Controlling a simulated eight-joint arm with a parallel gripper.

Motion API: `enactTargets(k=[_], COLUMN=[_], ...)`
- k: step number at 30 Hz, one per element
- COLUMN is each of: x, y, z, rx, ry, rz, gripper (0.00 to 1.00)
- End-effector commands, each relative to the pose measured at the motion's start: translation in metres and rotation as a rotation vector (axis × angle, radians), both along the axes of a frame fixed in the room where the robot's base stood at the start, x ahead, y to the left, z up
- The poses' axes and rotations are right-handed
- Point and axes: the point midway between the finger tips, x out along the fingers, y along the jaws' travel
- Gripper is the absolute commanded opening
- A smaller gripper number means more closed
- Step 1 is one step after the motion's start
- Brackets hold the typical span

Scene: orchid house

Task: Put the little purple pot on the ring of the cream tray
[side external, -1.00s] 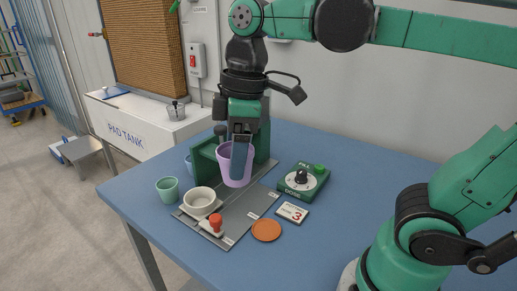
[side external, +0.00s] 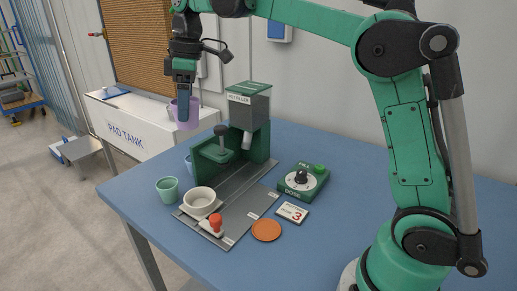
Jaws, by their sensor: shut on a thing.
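My gripper (side external: 182,104) is shut on the little purple pot (side external: 190,114).
The pot filler (side external: 249,104) stands behind the grey plate (side external: 243,212). A teal pot (side external: 167,190), a partly hidden blue pot (side external: 188,163), a red-knobbed piece (side external: 215,222), an orange disc (side external: 266,230), a number card (side external: 292,212) and a dial box (side external: 303,182) are around it.

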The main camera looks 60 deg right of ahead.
Motion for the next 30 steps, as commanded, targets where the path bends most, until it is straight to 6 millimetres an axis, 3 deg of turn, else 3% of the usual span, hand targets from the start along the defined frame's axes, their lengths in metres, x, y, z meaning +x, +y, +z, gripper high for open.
enactTargets(k=[18,30], x=[-0.001,0.0], y=[0.0,0.0], z=[-0.141,-0.189], rx=[0.0,0.0], ry=[0.0,0.0], rz=[0.0,0.0], gripper=[0.16,0.16])
